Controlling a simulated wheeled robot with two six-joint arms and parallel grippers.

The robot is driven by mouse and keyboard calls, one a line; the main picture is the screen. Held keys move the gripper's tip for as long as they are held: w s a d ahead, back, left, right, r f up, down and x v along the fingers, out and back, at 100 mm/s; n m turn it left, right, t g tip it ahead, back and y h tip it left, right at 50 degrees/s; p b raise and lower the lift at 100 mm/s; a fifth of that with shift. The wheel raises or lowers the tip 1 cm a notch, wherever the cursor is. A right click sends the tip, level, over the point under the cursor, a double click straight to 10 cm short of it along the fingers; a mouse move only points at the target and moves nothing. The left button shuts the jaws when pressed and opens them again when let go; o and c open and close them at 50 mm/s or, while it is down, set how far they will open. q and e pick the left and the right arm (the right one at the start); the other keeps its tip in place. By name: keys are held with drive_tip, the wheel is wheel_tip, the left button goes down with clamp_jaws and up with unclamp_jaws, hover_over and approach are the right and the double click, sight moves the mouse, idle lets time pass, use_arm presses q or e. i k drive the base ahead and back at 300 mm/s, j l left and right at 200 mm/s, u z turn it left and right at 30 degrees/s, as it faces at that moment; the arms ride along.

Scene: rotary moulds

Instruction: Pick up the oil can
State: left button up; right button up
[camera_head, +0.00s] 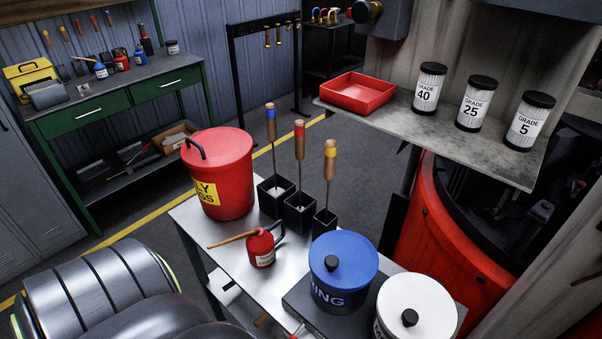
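A small red oil can (262,249) stands upright on the light metal table, in front of the black holders. It has a white label, a long wooden-coloured spout pointing left and a dark handle on its right side. Nothing touches it from above. Neither of my grippers shows in the head view, so I cannot tell where they are relative to the can.
A red lidded bin (220,180) stands behind the can. Three handled tools stand in black holders (300,214). A blue-lidded pot (343,270) and a white-lidded pot (416,306) are at the right. A shelf (437,129) with grade canisters overhangs the far right.

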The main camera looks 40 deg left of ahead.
sight(261, 243)
drive_tip(key=k+j+z, duration=0.25)
drive_tip(key=j, duration=0.25)
drive_tip(key=k+j+z, duration=0.1)
drive_tip(key=j+z, duration=0.15)
drive_tip(key=j, duration=0.3)
drive_tip(key=k+j+z, duration=0.25)
drive_tip(key=j, duration=0.2)
drive_tip(key=k+j+z, duration=0.25)
drive_tip(key=j, duration=0.15)
